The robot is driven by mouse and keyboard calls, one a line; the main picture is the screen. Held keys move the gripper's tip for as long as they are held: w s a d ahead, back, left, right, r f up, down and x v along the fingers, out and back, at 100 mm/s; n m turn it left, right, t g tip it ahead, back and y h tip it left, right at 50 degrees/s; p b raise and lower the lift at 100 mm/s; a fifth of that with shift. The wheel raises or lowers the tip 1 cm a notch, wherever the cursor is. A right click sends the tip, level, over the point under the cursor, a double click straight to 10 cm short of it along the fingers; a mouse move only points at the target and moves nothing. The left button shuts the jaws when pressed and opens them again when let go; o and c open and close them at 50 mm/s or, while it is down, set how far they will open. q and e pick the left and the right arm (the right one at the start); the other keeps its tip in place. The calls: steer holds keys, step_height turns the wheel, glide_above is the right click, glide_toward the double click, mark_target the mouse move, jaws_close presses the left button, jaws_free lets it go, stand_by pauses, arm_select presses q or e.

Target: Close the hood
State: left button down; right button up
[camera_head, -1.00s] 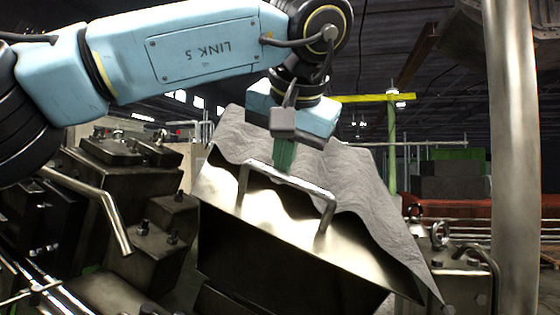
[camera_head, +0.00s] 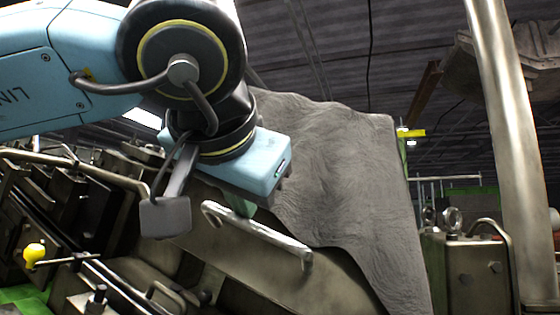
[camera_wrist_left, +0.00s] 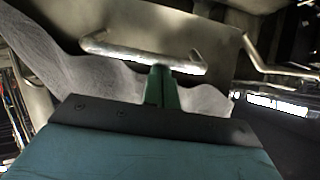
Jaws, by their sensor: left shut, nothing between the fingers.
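The hood (camera_head: 345,165) is a rough grey metal cover, tilted, in the middle and right of the head view. Its bar handle (camera_head: 262,239) stands on a smoother metal face. My left gripper (camera_head: 238,205) is shut and empty, with its green fingers at the handle's upper left end, partly hidden behind its blue body. In the left wrist view the fingers (camera_wrist_left: 163,86) point up to the handle (camera_wrist_left: 140,56), at or very near the bar's right part. Whether they touch it I cannot tell. My right gripper is out of view.
Dark machine blocks and rails fill the left, with a yellow knob (camera_head: 34,253) there. A thick metal post (camera_head: 508,150) stands at the right. A machine block with lifting eyes (camera_head: 465,262) sits beside the hood.

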arm_select(q)
steer(key=shift+s+a+f+b, duration=0.25)
steer(key=shift+a+f, duration=0.05)
steer(key=shift+f, duration=0.25)
steer(key=shift+s+a+f+b, duration=0.25)
steer(key=shift+f, duration=0.3)
steer(key=shift+s+a+f+b, duration=0.3)
steer(key=shift+a+f, duration=0.05)
steer(key=shift+f, duration=0.1)
steer(key=d+v, duration=0.1)
steer(key=v, duration=0.6)
steer(key=w+d+r+n+g+y+p, duration=0.3)
steer(key=w+r+g+p, duration=0.5)
steer(key=p, duration=0.8)
steer(key=shift+m+t+y, duration=0.4)
steer(key=shift+m+y, duration=0.1)
steer(key=shift+m, duration=0.1)
steer(key=a+f, duration=0.1)
steer(key=f, duration=0.2)
steer(key=a+f, duration=0.1)
steer(key=f, duration=0.2)
steer(key=w+a+f, duration=0.1)
steer(key=f, duration=0.2)
steer(key=shift+w+a, duration=0.1)
steer(key=shift+s+a+f, duration=0.25)
steer(key=shift+s+f, duration=0.15)
